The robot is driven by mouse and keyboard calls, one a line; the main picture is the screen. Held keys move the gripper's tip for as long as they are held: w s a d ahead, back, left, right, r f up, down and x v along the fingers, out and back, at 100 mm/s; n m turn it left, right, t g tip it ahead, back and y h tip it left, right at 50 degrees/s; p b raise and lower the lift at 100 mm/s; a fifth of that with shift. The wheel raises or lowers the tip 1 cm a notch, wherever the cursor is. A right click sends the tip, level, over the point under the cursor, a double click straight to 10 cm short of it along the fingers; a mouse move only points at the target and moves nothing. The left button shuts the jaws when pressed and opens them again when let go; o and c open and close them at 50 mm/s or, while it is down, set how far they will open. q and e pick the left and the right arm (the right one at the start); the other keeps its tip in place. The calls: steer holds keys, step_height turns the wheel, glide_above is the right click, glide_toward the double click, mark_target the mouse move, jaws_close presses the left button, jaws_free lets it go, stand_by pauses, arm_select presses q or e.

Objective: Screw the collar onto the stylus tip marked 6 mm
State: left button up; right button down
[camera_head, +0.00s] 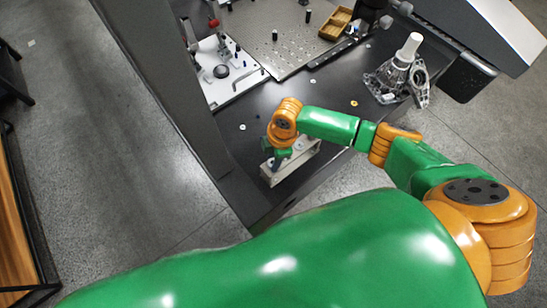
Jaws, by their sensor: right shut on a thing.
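My right arm reaches in from the right, and its gripper (278,158) points down at a pale rectangular block or rack (300,158) near the front edge of the dark table. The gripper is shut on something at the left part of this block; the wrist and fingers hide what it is. Small dark and light parts show on the block, too small to tell apart. I cannot make out the collar, the stylus tips or a 6 mm mark. My left gripper is not in view.
The dark table (330,92) has free room behind the block. A white plate with fixtures (232,88) and a perforated metal plate (285,40) lie behind. A grey casting with a white cylinder (398,75) stands right. A yellow-brown tray (336,23) sits at the back.

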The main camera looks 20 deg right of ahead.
steer(key=shift+c, duration=2.4)
jaws_free()
steer(key=r, duration=0.4)
steer(key=d+r, duration=0.1)
steer(key=r, duration=0.2)
